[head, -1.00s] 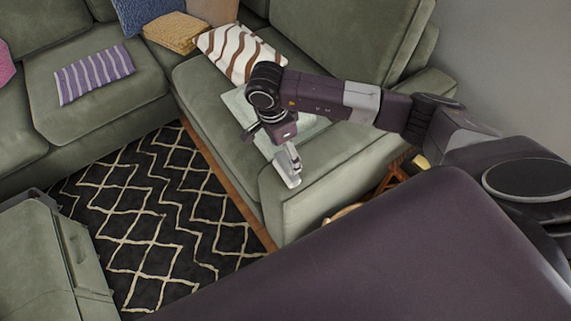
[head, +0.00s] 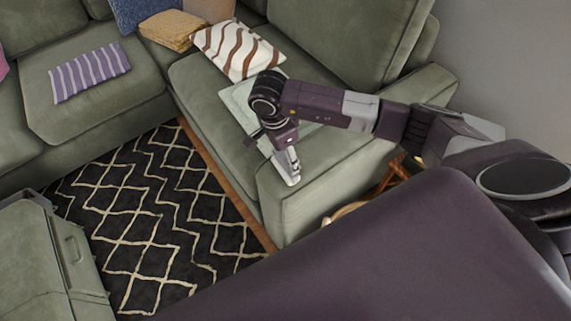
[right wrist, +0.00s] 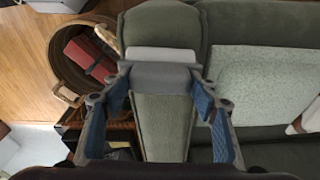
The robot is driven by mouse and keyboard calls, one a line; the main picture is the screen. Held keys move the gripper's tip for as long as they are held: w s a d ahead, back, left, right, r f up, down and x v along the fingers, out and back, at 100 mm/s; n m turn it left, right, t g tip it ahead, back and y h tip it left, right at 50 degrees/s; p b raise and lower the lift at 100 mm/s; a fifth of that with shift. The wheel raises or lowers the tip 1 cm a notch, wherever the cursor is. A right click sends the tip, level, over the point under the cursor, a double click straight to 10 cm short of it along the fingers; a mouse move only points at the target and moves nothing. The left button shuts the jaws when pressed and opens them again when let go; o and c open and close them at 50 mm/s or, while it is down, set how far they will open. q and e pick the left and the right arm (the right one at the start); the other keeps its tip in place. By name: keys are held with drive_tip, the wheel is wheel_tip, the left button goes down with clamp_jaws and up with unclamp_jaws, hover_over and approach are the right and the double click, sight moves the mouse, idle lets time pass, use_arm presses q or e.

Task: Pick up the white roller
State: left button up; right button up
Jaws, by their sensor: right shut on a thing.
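The white roller (head: 287,168) is a small whitish-grey piece at the end of my right arm, over the armrest of the green sofa. In the right wrist view, the roller (right wrist: 160,56) lies across between the fingertips, with a white far part and a greyer near part. My right gripper (right wrist: 160,76) is shut on it, one blue-padded finger at each side. In the head view, my right gripper (head: 284,152) points down and partly hides the roller. I cannot tell whether the roller still touches the armrest. My left gripper is not in view.
The green armrest (head: 325,185) lies below my right gripper. A pale folded blanket (right wrist: 262,85) and a striped cushion (head: 238,50) are on the seat. Beside the armrest is a wicker basket (right wrist: 62,60) with a red item. A patterned rug (head: 150,215) covers the floor.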

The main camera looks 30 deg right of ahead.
drive_tip(key=shift+c, duration=0.9)
drive_tip(key=shift+r, duration=0.1)
drive_tip(key=shift+r+p, duration=0.4)
drive_tip(key=shift+r, duration=0.1)
wheel_tip(320, 180, up, 19)
drive_tip(key=p, duration=1.1)
drive_tip(key=shift+f, duration=0.1)
